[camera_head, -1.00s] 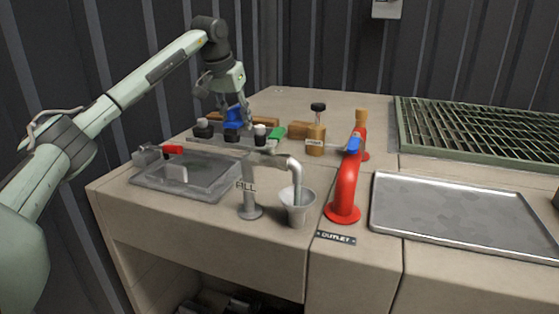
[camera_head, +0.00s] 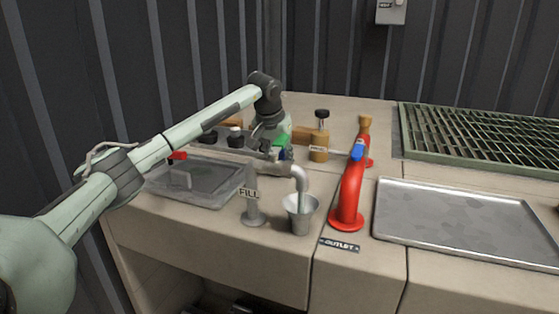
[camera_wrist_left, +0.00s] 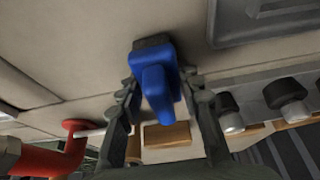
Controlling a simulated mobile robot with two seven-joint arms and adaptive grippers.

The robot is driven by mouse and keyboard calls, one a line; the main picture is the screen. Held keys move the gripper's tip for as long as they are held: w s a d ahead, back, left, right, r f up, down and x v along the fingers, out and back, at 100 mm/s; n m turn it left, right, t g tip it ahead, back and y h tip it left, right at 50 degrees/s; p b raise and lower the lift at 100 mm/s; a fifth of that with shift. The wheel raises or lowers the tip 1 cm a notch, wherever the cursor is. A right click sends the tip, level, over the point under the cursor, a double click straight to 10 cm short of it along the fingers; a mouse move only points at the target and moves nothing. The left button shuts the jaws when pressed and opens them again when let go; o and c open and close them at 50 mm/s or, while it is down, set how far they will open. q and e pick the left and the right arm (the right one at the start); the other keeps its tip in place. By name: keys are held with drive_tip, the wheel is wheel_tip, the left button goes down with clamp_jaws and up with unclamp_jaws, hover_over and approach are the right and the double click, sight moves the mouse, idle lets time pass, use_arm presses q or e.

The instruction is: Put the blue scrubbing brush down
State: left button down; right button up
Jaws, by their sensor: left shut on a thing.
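The blue scrubbing brush (camera_wrist_left: 157,82) sits between the fingers of my left gripper (camera_wrist_left: 165,95) in the left wrist view, with its dark bristle end pointing away from the palm. My left gripper is shut on it. In the head view my left gripper (camera_head: 272,150) is low over the counter, behind the fill spout, and only a little blue of the brush (camera_head: 287,155) shows. I cannot tell whether the bristles touch the counter (camera_wrist_left: 80,55). My right gripper is not in view.
The fill spout (camera_head: 253,205) with a metal cup (camera_head: 300,213) stands in front, and the red outlet pipe (camera_head: 348,200) to the right. A sink (camera_head: 205,182) lies at left. Black knobs (camera_head: 235,137) and a wooden block (camera_wrist_left: 167,134) are close by. A metal tray (camera_head: 460,220) is at right.

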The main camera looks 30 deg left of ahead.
use_arm(q)
drive_tip(key=shift+r, duration=0.1)
drive_tip(key=shift+f, duration=0.25)
drive_tip(key=c, duration=1)
unclamp_jaws()
drive_tip(key=shift+f, duration=0.2)
drive_tip(key=shift+c, duration=0.2)
drive_tip(key=shift+r, duration=0.1)
drive_tip(key=shift+r, duration=0.4)
drive_tip(key=v, duration=1.2)
drive_tip(key=shift+f, duration=0.1)
